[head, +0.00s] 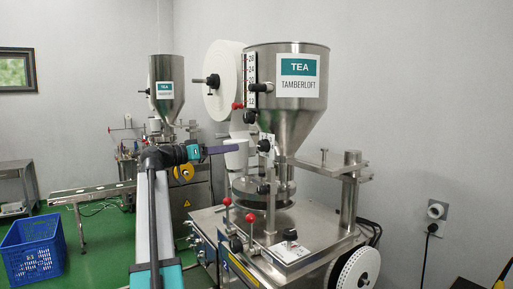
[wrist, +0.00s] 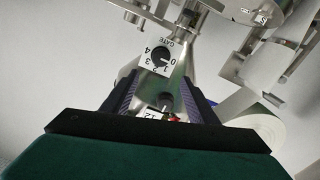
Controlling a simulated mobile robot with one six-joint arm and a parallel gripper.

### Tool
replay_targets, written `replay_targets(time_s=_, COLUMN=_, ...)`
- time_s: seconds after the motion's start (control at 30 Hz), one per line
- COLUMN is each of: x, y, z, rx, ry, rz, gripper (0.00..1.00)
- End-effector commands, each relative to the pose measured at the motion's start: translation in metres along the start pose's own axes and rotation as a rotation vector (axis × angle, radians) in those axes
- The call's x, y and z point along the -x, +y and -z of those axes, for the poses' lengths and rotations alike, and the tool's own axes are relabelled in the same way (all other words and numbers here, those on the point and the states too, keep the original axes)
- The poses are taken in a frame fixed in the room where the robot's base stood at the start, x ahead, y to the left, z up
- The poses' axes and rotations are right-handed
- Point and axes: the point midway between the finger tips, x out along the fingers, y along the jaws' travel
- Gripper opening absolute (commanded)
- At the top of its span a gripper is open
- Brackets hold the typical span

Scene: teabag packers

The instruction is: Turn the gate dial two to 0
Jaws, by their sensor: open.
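The gate dial (head: 264,146) is a dark round knob on a small white plate, below the steel hopper of the near machine. In the wrist view the gate dial (wrist: 160,57) appears upside down, with the marks 0 to 4 and the word GATE around it. A pale pointer line on the knob seems to lie toward the 0 side, but it is too small to read surely. My gripper (head: 232,147) is left of the dial, apart from it. In the wrist view my gripper (wrist: 160,80) is open and empty, its two dark fingers framing the space below the dial.
The near hopper (head: 288,100) carries a scale strip (head: 251,78) with a black knob and red pointer. Red-tipped levers (head: 226,202) stand on the machine deck below. A white paper roll (head: 224,80) hangs behind. A second machine (head: 166,95) and blue crate (head: 33,247) are farther left.

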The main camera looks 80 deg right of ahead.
Motion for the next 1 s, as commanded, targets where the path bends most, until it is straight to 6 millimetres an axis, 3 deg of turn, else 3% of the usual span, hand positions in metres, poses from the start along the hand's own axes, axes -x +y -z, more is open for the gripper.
replay_targets(time_s=0.37, x=-0.011, y=0.0, z=0.001, rx=0.001, ry=-0.002, rz=0.0, gripper=0.53)
replay_targets(time_s=1.0, x=-0.098, y=0.0, z=0.002, rx=0.001, ry=-0.002, rz=0.0, gripper=0.53)
